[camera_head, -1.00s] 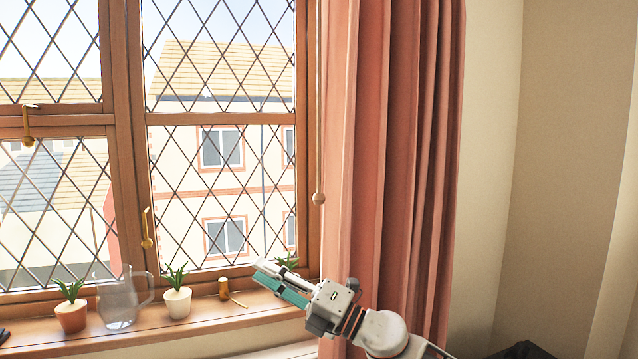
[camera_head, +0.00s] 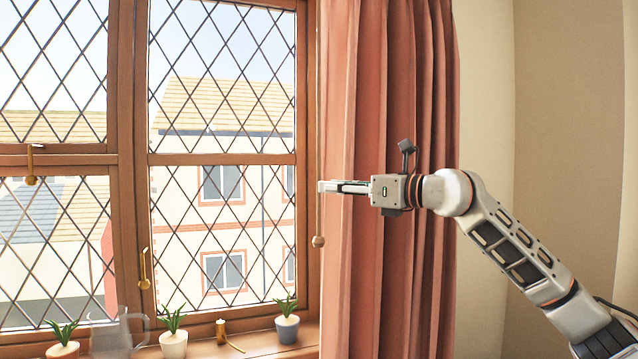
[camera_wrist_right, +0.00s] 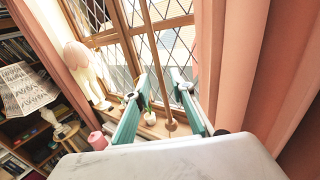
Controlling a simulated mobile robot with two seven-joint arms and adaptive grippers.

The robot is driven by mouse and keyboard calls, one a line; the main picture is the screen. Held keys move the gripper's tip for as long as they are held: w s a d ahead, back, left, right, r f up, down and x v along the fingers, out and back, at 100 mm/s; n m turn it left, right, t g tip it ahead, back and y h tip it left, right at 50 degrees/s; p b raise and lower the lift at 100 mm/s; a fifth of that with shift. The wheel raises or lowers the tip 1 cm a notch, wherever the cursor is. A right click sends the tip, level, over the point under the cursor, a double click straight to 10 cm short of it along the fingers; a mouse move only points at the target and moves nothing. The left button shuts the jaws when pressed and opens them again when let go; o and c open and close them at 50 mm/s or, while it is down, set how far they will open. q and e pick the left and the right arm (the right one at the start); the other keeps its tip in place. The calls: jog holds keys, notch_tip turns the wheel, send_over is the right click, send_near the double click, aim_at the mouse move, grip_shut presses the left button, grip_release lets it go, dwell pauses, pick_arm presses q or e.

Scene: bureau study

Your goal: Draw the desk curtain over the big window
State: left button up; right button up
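The salmon-pink curtain (camera_head: 385,60) hangs gathered in folds at the right side of the big window (camera_head: 222,110), leaving the panes bare. A thin draw rod (camera_head: 318,100) with a round bead (camera_head: 318,241) at its lower end hangs along the curtain's left edge. My right gripper (camera_head: 323,187) is level in front of the curtain, its fingertips at the rod above the bead. In the right wrist view its two fingers (camera_wrist_right: 160,80) are apart, with the rod (camera_wrist_right: 152,45) running between them; contact is not clear. My left gripper is not in view.
The sill holds potted plants (camera_head: 173,343), a clear jug (camera_head: 112,335) and a small brass item (camera_head: 222,332) below my gripper. Bare wall (camera_head: 485,120) lies right of the curtain.

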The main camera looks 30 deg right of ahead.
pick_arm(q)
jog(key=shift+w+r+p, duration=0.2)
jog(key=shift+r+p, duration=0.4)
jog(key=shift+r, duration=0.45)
pick_arm(e)
jog(key=x, duration=0.4)
jog(key=shift+w+a, duration=0.15)
jog(key=shift+w, duration=0.2)
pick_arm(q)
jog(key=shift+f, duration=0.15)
pick_arm(e)
grip_shut()
